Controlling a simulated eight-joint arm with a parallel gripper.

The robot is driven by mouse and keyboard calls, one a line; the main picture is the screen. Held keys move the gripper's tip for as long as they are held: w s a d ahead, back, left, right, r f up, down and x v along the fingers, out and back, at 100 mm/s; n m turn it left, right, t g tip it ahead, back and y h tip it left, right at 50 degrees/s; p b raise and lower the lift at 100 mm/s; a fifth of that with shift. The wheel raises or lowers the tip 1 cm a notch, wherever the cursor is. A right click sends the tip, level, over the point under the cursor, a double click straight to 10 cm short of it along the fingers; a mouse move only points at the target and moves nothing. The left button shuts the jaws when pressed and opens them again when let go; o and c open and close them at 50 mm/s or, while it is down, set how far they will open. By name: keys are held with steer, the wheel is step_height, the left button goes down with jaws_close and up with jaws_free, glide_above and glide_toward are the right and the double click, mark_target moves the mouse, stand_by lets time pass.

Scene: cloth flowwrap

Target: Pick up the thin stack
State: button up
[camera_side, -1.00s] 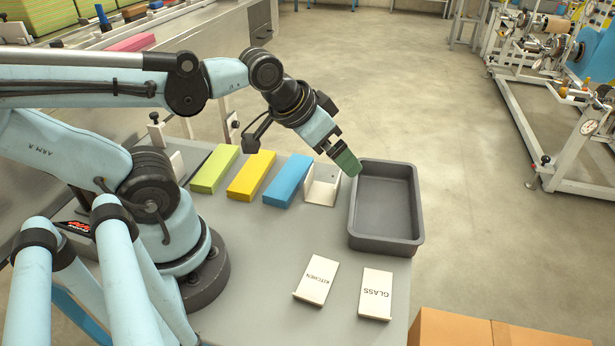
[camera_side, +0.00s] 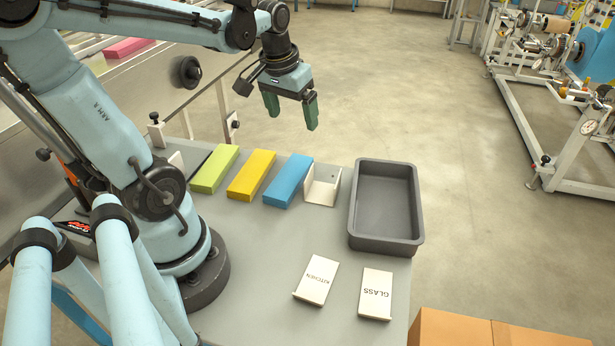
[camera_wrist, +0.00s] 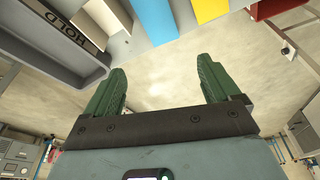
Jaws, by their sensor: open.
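Three flat folded stacks lie in a row on the grey table: a lime green one (camera_side: 214,169), a yellow one (camera_side: 251,175) and a blue one (camera_side: 288,181). I cannot tell which is the thinnest. The blue (camera_wrist: 152,20) and yellow (camera_wrist: 210,8) stacks show at the top of the wrist view. My gripper (camera_side: 292,115) is open and empty, its two green fingers spread and pointing down, raised above and behind the blue stack. In the wrist view, nothing lies between the fingers (camera_wrist: 161,68).
A white bracket (camera_side: 323,186) stands just right of the blue stack. A dark grey tray (camera_side: 414,240), seemingly empty, is further right. Cards marked KITCHEN (camera_side: 317,280) and GLASS (camera_side: 376,294) are at the front. A pink stack (camera_side: 128,47) lies at the back left.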

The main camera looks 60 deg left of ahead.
steer(key=s+a+f+n+g+h, duration=0.1)
steer(key=s+a+n+g, duration=0.2)
steer(key=a, duration=0.6)
glide_above(263, 153)
steer(key=shift+t, duration=0.3)
steer(key=f, duration=0.7)
steer(key=shift+a, duration=0.25)
steer(key=shift+d+f, duration=0.15)
steer(key=shift+f, duration=1.2)
steer(key=shift+d+f, duration=0.15)
steer(key=shift+f, duration=1.2)
steer(key=c, duration=1.1)
steer(key=shift+r, duration=0.15)
